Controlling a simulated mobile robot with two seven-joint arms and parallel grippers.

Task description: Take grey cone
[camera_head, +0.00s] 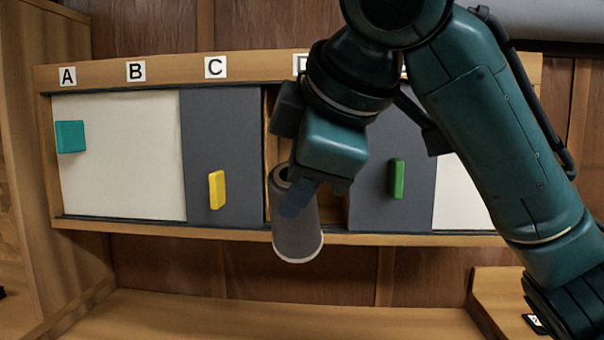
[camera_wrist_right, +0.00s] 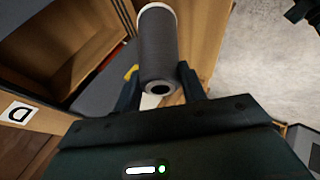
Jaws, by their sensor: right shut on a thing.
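The grey cone (camera_head: 297,232) is a dark grey thread cone with a pale rim at its wide lower end. In the head view it hangs in front of the wall cabinet's open gap. My right gripper (camera_head: 291,190) is shut on the cone near its narrow upper end. The right wrist view also shows the cone (camera_wrist_right: 157,50) between the two fingers of my right gripper (camera_wrist_right: 160,88), with its small dark hole facing the camera. My left gripper is not in view.
The wall cabinet has a white panel with a teal handle (camera_head: 70,137), a grey panel with a yellow handle (camera_head: 217,190) and a grey panel with a green handle (camera_head: 397,179). Letter labels run along its top (camera_head: 215,67). A wooden ledge (camera_head: 270,322) lies below.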

